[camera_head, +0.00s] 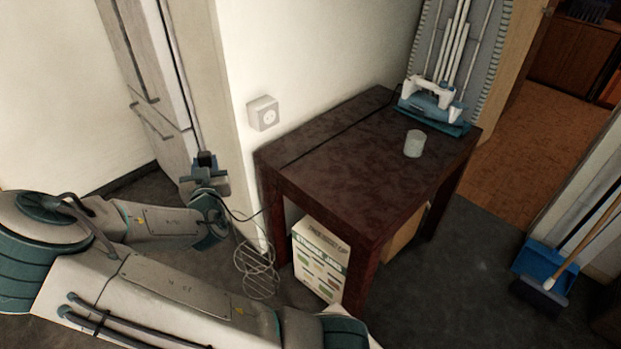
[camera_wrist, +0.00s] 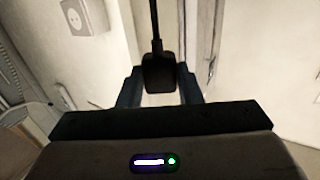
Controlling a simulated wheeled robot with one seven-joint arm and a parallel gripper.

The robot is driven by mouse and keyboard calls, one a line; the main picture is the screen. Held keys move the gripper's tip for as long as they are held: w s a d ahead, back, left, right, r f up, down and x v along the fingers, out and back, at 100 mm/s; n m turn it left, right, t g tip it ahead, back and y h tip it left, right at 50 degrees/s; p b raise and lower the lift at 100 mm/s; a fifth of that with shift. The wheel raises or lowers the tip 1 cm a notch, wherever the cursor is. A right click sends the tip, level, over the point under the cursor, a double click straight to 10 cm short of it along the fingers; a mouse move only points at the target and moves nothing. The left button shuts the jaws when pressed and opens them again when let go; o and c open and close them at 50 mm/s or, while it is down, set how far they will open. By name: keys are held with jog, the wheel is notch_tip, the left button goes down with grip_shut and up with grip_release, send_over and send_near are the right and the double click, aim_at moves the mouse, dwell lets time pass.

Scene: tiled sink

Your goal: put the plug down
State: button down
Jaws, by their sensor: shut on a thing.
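The plug (camera_wrist: 159,74) is a small black block with a cord running up from it in the wrist view. It sits between the two dark blue fingers of my gripper (camera_wrist: 159,83), which is shut on it. In the head view, my gripper (camera_head: 205,168) is left of the table, in front of the pale wall and cabinet. The plug (camera_head: 207,158) shows there as a small dark shape at the fingertips. It is held in the air, apart from the table (camera_head: 345,170). The plug's prongs cannot be made out.
A wall socket (camera_head: 264,113) is right of my gripper. The dark table carries a grey cup (camera_head: 414,144) and a white-blue appliance (camera_head: 432,103) with a cord across the top. Its near middle is clear. A wire rack (camera_head: 256,270) and a box (camera_head: 320,262) stand below.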

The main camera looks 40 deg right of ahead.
jog(key=d+f+m+g+h+b, duration=0.2)
jog(key=d+h+b, duration=0.15)
jog(key=d, duration=0.75)
jog(key=d+f+m+g+h+b, duration=0.2)
jog(key=d+b, duration=0.2)
jog(key=d, duration=0.6)
jog(key=s+d+m+g+h+b, duration=0.1)
jog(key=s+d+m+g+b, duration=0.15)
jog(key=d, duration=0.65)
jog(key=s+d+m+g+h+b, duration=0.1)
jog(key=s+d+g+h+b, duration=0.15)
jog(key=d, duration=0.55)
jog(key=t+b, duration=0.1)
send_over(300, 177)
jog(key=shift+y, duration=0.4)
notch_tip(300, 177, down, 7)
jog(key=shift+w+r, duration=0.1)
jog(key=shift+f+b, duration=0.65)
jog(key=shift+f, duration=1.35)
jog(key=shift+f+b, duration=0.6)
jog(key=shift+b, duration=0.05)
jog(key=c, duration=1)
grip_release()
